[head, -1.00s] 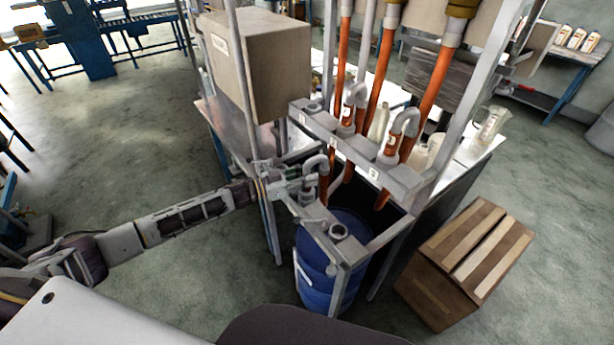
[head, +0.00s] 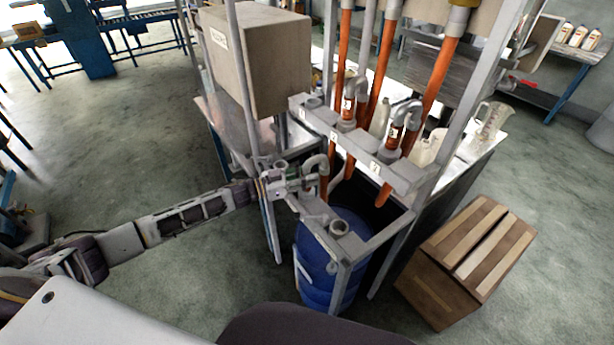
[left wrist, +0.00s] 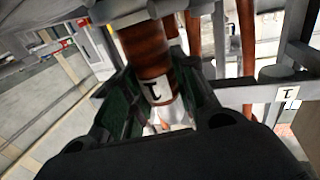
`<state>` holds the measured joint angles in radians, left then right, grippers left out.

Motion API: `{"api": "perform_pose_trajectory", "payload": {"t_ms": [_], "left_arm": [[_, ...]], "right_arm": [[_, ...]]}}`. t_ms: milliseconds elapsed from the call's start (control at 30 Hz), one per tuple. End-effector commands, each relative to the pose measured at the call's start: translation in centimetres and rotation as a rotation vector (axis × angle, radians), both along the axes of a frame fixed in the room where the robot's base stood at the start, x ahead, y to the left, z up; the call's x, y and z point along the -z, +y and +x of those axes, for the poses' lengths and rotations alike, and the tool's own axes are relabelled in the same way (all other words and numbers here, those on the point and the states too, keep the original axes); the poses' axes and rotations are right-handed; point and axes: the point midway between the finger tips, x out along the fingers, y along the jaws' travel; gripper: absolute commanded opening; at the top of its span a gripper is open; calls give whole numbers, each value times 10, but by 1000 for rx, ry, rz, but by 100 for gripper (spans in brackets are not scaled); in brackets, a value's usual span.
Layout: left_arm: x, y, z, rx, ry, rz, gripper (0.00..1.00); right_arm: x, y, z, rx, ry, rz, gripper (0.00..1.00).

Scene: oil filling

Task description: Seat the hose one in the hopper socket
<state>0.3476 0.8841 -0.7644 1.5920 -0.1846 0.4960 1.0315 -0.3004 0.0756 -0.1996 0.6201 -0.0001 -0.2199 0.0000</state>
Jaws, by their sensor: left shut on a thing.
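Hose one, with a grey bent pipe end (head: 317,161) and a label reading 1 in the left wrist view (left wrist: 155,91), is held upright in my left gripper (head: 289,181). In the left wrist view the dark fingers are shut around its red-brown section (left wrist: 147,50). A round grey socket (head: 339,228) on the lower frame, above the blue drum, looks like the hopper socket and is open on top. The hose end is up and left of it in the head view, apart from it. The hose's lower tip is hard to make out. My right gripper is not seen.
A grey rack (head: 368,157) has numbered places; two other hoses (head: 349,108) (head: 395,137) stand in it, and its far left place (head: 313,102) is empty. A blue drum (head: 322,284) stands under the frame.

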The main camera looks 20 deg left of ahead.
Motion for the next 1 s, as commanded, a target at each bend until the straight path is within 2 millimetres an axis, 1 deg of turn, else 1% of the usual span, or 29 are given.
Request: {"api": "perform_pose_trajectory", "payload": {"t_ms": [133,167,333,367,567,633,667,1000], "left_arm": [[-2,0,0,1,-3,-2,0],[-2,0,0,1,-3,-2,29],[-1,0,0,0,-2,-1,51],[-1,0,0,0,-2,-1,53],[-1,0,0,0,-1,-1,53],[1,0,0,0,2,1,60],[1,0,0,0,2,1,60],[0,0,0,0,0,0,60]], "right_arm": [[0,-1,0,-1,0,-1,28],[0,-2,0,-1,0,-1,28],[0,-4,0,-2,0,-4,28],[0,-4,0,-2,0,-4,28],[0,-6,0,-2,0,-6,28],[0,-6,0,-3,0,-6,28],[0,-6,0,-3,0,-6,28],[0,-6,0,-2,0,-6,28]]}}
